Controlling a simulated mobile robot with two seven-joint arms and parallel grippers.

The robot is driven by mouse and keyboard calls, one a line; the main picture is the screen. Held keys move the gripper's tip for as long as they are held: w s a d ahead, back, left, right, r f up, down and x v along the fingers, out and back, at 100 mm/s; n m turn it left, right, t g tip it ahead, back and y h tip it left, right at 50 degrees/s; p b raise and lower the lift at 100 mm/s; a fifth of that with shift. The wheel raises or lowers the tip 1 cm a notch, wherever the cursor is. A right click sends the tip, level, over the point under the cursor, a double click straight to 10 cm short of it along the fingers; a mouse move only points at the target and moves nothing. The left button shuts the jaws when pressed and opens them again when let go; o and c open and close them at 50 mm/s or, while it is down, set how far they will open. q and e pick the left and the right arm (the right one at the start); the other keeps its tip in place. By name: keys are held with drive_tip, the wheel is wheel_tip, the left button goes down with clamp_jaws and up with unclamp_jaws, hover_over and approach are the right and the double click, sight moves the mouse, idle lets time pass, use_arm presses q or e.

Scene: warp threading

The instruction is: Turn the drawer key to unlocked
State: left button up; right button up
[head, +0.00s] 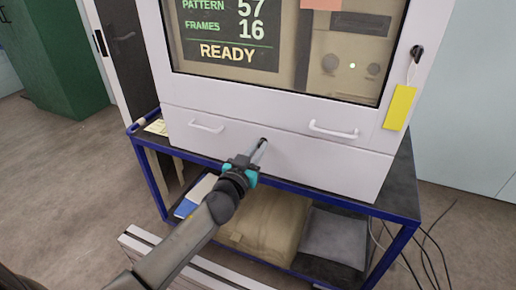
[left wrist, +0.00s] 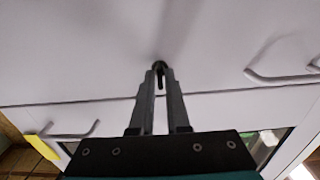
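The drawer key (left wrist: 159,67) is a small dark piece in the lock at the middle of the white drawer front (head: 340,158). In the head view only a dark bit of the key (head: 263,140) shows at the tips of my left gripper (head: 259,149). In the left wrist view the two grey fingers of my left gripper (left wrist: 159,76) stand close together with the key between their tips. They look shut on it. The fingers hide part of the key, and I cannot read the lock's marking. My right gripper is not in view.
Two white handles, left (head: 206,126) and right (head: 333,130), stick out beside the key. A second key with a yellow tag (head: 399,108) hangs at the cabinet's right. The cabinet screen (head: 228,52) reads READY. A blue-framed cart (head: 405,205) carries the cabinet.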

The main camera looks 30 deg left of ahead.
use_arm(q)
clamp_jaws()
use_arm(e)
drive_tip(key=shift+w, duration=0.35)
use_arm(q)
drive_tip(key=shift+m, duration=0.3)
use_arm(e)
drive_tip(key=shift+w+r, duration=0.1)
use_arm(q)
drive_tip(key=shift+d+f+m+p, duration=0.1)
drive_tip(key=shift+m+p, duration=0.3)
drive_tip(key=shift+m, duration=3.9)
drive_tip(key=shift+d+f+m+p, duration=0.1)
drive_tip(key=shift+m+p, duration=0.25)
drive_tip(key=shift+m, duration=3.95)
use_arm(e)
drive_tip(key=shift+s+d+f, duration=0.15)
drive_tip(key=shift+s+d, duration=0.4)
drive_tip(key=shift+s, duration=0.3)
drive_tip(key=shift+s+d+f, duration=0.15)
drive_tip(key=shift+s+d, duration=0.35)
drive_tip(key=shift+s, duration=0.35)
